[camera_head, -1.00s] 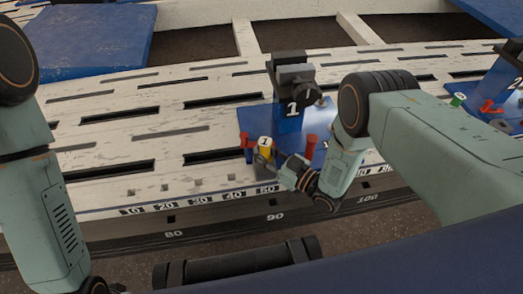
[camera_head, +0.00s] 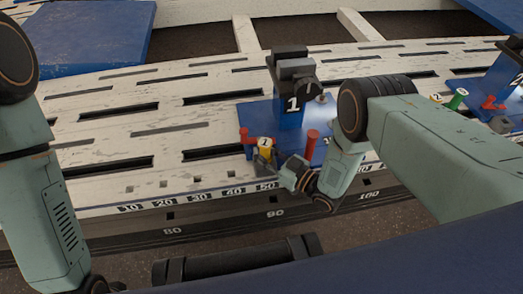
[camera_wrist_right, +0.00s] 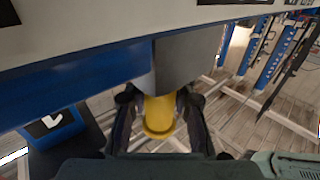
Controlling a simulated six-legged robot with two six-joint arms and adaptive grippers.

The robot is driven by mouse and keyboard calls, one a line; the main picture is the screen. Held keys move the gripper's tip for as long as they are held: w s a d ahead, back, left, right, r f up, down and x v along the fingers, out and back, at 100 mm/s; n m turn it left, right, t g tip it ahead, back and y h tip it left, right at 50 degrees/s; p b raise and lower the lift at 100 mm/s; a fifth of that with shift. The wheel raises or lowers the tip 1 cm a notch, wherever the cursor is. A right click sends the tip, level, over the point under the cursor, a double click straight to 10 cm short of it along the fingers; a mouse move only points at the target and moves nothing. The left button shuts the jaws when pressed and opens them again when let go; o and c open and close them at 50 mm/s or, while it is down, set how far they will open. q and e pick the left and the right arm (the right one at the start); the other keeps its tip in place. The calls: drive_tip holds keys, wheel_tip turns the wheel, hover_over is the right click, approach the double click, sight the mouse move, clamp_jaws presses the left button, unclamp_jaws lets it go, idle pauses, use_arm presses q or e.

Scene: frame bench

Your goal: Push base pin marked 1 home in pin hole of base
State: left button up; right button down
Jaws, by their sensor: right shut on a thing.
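The yellow base pin marked 1 (camera_head: 265,144) stands upright at the front left of the blue base (camera_head: 257,117), next to a red pin. My right gripper (camera_head: 267,158) is shut on it from the front. In the right wrist view the yellow pin (camera_wrist_right: 158,115) sits between the two dark fingers, close to the blue base edge (camera_wrist_right: 80,85) and a grey face. The pin hole is hidden, so I cannot tell how deep the pin sits. My left arm shows at the left, but its gripper is out of view.
A red pin (camera_head: 246,137) stands left of the yellow pin and another red pin (camera_head: 311,143) to the right. A dark block marked 1 (camera_head: 292,80) rises from the base. A second base (camera_head: 481,84) with pins stands at the right. The slotted bench top (camera_head: 150,95) is free at left.

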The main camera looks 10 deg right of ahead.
drive_tip(key=shift+f, duration=0.2)
drive_tip(key=c, duration=1)
unclamp_jaws()
drive_tip(key=shift+f, duration=0.1)
drive_tip(key=v, duration=1.2)
